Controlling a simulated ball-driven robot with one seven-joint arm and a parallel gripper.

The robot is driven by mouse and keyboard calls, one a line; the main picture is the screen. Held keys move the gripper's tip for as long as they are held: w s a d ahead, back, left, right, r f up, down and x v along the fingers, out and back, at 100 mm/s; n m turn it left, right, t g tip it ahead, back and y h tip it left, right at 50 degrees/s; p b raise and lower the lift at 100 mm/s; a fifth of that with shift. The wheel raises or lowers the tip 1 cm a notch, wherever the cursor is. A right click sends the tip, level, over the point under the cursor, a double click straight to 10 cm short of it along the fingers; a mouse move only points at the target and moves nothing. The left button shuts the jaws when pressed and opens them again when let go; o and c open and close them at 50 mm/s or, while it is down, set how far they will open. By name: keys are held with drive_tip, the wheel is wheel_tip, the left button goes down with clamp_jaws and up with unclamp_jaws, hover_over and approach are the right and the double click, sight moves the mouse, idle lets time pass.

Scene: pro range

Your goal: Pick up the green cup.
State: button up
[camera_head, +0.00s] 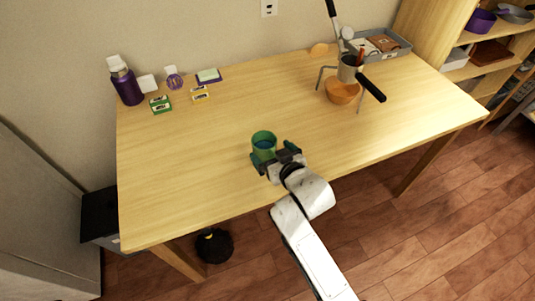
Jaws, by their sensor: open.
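The green cup (264,141) stands upright on the wooden table (190,190), near its front middle. Its inside looks blue. My gripper (270,155) is open and low at the cup's near side, with its fingers pointing toward the cup. One finger shows at the cup's lower left and the other at its right. The lower part of the cup is partly hidden by the gripper. I cannot tell whether the fingers touch it.
A purple bottle (127,85) and several small boxes stand at the back left. A grey tray (397,52) is at the back right. The table around the cup is clear.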

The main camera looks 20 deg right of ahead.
drive_tip(key=shift+x, duration=1.1)
drive_tip(key=shift+c, duration=0.4)
drive_tip(key=c, duration=1.2)
drive_tip(key=shift+r, duration=0.1)
drive_tip(key=shift+c, duration=0.4)
drive_tip(key=shift+r, duration=0.2)
